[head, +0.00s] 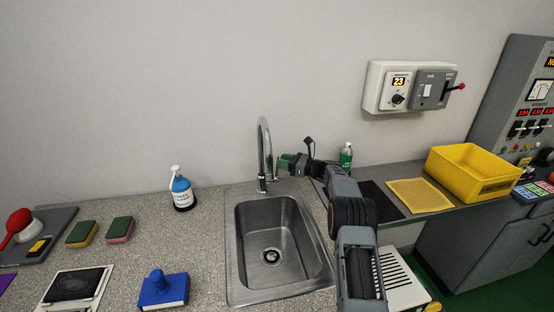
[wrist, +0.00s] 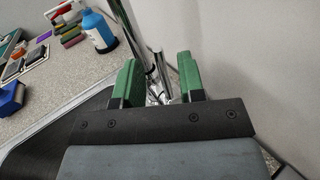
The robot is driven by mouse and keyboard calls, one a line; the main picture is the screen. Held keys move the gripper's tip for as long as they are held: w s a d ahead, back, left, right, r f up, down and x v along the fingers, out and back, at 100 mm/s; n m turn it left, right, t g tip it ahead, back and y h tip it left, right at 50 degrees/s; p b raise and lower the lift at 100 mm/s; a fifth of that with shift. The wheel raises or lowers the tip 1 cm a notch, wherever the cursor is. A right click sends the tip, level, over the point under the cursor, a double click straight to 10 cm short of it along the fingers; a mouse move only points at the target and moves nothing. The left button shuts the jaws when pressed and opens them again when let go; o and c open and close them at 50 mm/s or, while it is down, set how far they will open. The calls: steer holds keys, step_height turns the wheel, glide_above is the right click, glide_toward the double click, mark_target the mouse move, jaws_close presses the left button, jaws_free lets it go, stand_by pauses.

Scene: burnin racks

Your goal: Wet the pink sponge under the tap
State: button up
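The pink sponge (head: 119,231), with a green top layer and a pink lower layer, lies on the speckled counter left of the sink. The chrome tap (head: 264,150) stands at the back of the steel sink (head: 277,281); no water shows from it. My gripper (head: 287,162) is up beside the tap, on its right. In the wrist view its two green fingers (wrist: 160,84) are apart, with chrome tap parts (wrist: 159,70) showing between or just beyond them. I cannot tell whether they touch. No sponge is in the fingers.
A yellow-and-green sponge (head: 82,234) lies beside the pink one. A blue spray bottle (head: 181,190) stands between sponges and tap. A blue-handled block (head: 163,290) lies in front. A green bottle (head: 346,157) and yellow bin (head: 471,173) are right. The sink basin is empty.

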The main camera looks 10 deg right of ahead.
steer(key=shift+x, duration=1.45)
jaws_close()
